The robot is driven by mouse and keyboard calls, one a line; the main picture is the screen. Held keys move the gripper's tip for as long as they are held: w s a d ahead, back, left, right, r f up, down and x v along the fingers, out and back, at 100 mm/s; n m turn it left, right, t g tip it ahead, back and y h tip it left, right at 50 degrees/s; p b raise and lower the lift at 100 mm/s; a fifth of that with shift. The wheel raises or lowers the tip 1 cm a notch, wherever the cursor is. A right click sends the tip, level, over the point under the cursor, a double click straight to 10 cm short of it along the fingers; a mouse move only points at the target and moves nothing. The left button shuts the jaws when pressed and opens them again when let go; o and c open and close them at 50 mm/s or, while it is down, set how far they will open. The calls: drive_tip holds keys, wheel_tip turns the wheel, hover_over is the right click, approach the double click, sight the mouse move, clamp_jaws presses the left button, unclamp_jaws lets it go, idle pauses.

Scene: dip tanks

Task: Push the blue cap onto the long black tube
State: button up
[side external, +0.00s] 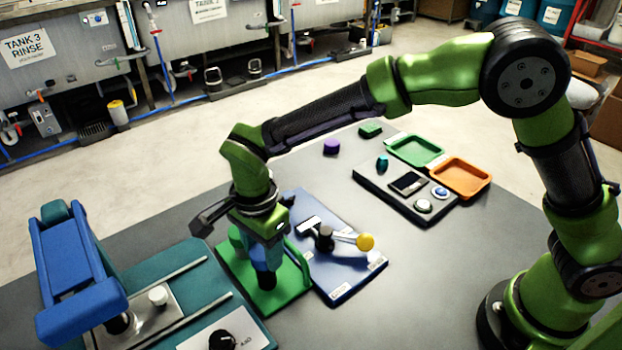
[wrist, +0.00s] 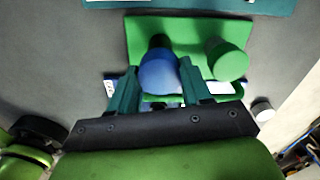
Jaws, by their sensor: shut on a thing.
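My gripper (wrist: 159,82) is shut on the blue cap (wrist: 159,72), with one teal finger on each side of it. The long black tube (wrist: 160,42) shows just past the cap in the wrist view, in line with it. In the side external view the black tube (side external: 265,280) stands on the green base plate (side external: 284,295), directly under my gripper (side external: 262,250). The cap is over the tube's top end, but I cannot tell how far down it sits. A green cylinder (wrist: 228,61) rises from the same plate beside the tube.
A blue panel (side external: 350,285) with a yellow-knobbed lever (side external: 365,242) lies right of the plate. A blue press-like device (side external: 75,270) stands at the left. A button box (side external: 405,190), green tray (side external: 414,151) and orange tray (side external: 461,178) sit farther back. The table's right front is clear.

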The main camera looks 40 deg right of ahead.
drive_tip(key=shift+f, duration=0.75)
drive_tip(key=o, duration=1.5)
drive_tip(key=shift+r, duration=0.1)
drive_tip(key=shift+r, duration=3.95)
drive_tip(key=shift+a, duration=0.1)
drive_tip(key=a+r, duration=0.4)
drive_tip(key=r, duration=0.3)
drive_tip(key=shift+a, duration=0.15)
